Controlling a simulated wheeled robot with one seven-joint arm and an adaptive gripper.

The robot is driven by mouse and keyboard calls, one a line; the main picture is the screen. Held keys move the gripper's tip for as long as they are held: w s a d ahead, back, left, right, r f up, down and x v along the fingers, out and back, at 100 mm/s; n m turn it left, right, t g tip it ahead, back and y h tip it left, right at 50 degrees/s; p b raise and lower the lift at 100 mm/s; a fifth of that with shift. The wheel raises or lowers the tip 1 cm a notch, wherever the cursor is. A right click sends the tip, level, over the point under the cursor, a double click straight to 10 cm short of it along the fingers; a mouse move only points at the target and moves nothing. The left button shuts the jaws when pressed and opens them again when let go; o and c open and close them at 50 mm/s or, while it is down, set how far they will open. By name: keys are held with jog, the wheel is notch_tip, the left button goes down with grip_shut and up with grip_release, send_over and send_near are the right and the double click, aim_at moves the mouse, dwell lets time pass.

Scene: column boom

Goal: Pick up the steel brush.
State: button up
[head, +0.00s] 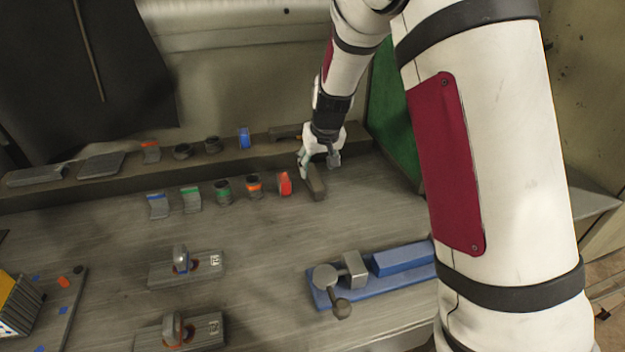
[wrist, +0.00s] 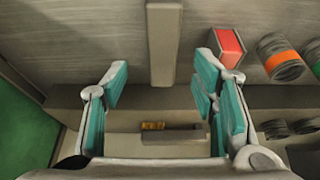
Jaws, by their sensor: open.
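A long, plain grey-brown bar (head: 316,182), which I take to be the steel brush, lies on the bench just in front of the raised ledge. I cannot make out bristles on it. It also shows in the wrist view (wrist: 163,45), with its near end centred between the fingertips. My gripper (head: 319,164) is over the ledge end of the bar and partly hides it in the head view. In the wrist view my gripper (wrist: 160,82) is open, with teal pads apart on either side and nothing held. Contact with the bar cannot be told.
A red block (head: 285,183) stands close left of the bar. A dark item (head: 285,132) lies on the ledge (head: 100,187) behind. Several small parts line the bench and ledge to the left. A blue fixture (head: 400,259) is nearer; a green panel (head: 395,110) stands right.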

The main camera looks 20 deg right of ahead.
aim_at(313, 175)
jog(key=x, duration=0.6)
jog(key=shift+w+a+r, duration=0.1)
jog(key=shift+w+a, duration=0.05)
jog(key=shift+w, duration=0.2)
jog(key=shift+w+f, duration=0.15)
jog(key=shift+f, duration=0.2)
jog(key=shift+f, duration=0.2)
jog(key=shift+c, duration=0.5)
grip_shut()
